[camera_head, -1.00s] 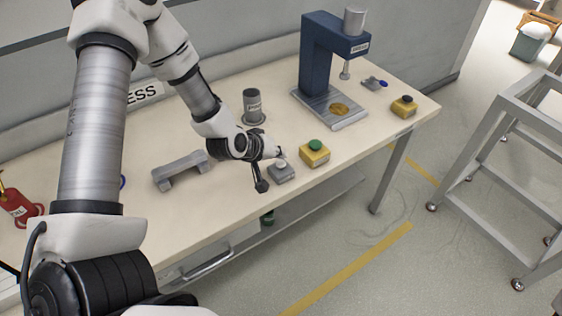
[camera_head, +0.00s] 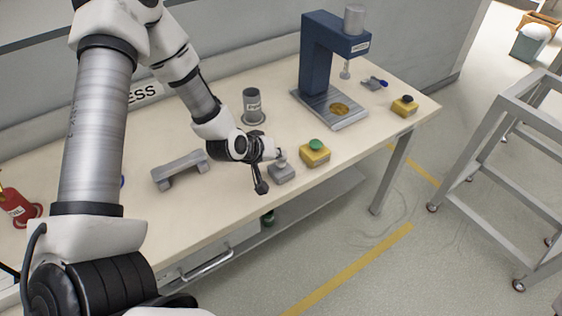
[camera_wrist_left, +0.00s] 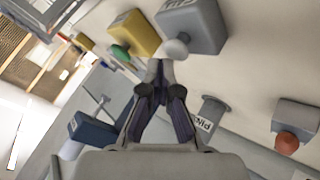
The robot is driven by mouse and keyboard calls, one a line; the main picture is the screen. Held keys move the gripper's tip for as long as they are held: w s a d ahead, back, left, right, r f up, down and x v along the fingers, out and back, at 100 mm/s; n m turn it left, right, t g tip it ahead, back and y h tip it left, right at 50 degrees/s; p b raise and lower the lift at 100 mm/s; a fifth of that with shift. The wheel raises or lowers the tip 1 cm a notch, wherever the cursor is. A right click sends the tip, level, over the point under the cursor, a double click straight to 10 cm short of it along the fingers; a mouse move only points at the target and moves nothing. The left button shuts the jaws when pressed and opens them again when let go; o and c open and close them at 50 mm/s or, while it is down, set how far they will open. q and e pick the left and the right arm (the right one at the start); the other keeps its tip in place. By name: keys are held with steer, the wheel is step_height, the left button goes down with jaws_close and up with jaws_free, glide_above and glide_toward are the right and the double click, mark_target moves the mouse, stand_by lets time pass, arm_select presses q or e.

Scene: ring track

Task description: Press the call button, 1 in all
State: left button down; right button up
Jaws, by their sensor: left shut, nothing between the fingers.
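A small grey box (camera_head: 282,173) with a pale round button on top stands on the bench near its front edge. It shows at the top of the left wrist view (camera_wrist_left: 198,25), with the white button (camera_wrist_left: 175,49) facing my fingers; its lettering is cut off. I take it for the call button. My left gripper (camera_head: 279,154) is shut and empty, its fingertips right at the white button. In the left wrist view the fingertips (camera_wrist_left: 160,66) lie close beside the button; I cannot tell whether they touch. My right gripper is not in view.
A yellow box with a green button (camera_head: 315,153) stands just right of the grey box. A blue press (camera_head: 318,60), a dark-buttoned yellow box (camera_head: 404,106), a grey labelled cup (camera_head: 253,106) and a grey bracket (camera_head: 180,170) share the bench. A metal frame (camera_head: 500,150) stands right.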

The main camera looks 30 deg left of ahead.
mark_target(279, 163)
arm_select(q)
steer(key=shift+f+b, duration=0.55)
steer(key=shift+f, duration=0.1)
stand_by(0.3)
steer(key=shift+r+p, duration=0.95)
steer(key=shift+r, duration=0.1)
steer(key=shift+r, duration=0.1)
step_height(279, 163, up, 5)
steer(key=p, duration=0.4)
steer(key=shift+p, duration=0.3)
